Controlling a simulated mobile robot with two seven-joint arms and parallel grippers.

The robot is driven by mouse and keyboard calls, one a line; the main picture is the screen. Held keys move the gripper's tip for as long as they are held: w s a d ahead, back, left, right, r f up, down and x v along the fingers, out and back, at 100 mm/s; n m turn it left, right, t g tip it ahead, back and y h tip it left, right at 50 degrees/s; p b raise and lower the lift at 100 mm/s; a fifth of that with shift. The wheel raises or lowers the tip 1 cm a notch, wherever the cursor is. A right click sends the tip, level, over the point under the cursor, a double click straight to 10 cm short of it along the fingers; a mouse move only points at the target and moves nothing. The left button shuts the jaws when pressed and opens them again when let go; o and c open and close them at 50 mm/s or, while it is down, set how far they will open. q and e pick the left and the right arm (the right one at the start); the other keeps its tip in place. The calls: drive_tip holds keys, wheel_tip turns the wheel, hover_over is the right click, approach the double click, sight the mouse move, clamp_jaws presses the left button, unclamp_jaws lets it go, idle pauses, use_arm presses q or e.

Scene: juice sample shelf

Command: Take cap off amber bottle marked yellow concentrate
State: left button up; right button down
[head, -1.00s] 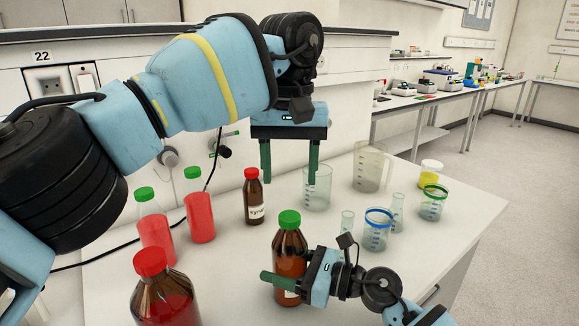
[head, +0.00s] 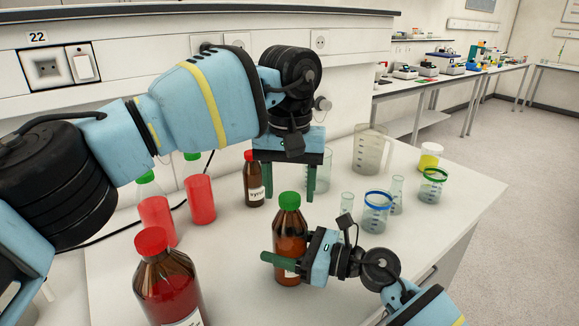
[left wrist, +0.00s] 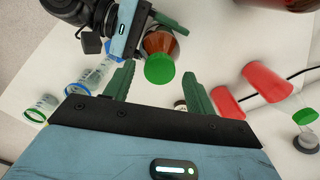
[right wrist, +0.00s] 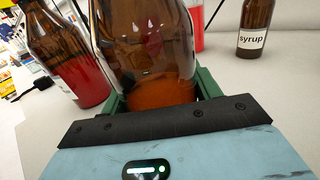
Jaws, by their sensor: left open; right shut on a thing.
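An amber bottle with a green cap (head: 289,200) stands upright on the white bench (head: 236,290). My right gripper (head: 284,262) is shut around its lower body; the right wrist view shows the brown glass (right wrist: 150,50) between the fingers. The label is mostly hidden by the gripper, so I cannot read it. My left gripper (head: 290,190) is open, empty and points down, above and behind the bottle. In the left wrist view the green cap (left wrist: 160,68) lies beyond and between the open fingertips, with the amber body (left wrist: 159,42) below it.
A small amber syrup bottle (head: 254,182) stands behind to the left. A large amber bottle with a red cap (head: 165,285) is at front left, with red-filled bottles (head: 200,199) behind. Beakers (head: 376,214) and a yellow-filled jar (head: 429,156) stand at right.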

use_arm(q)
drive_tip(key=shift+f, duration=0.5)
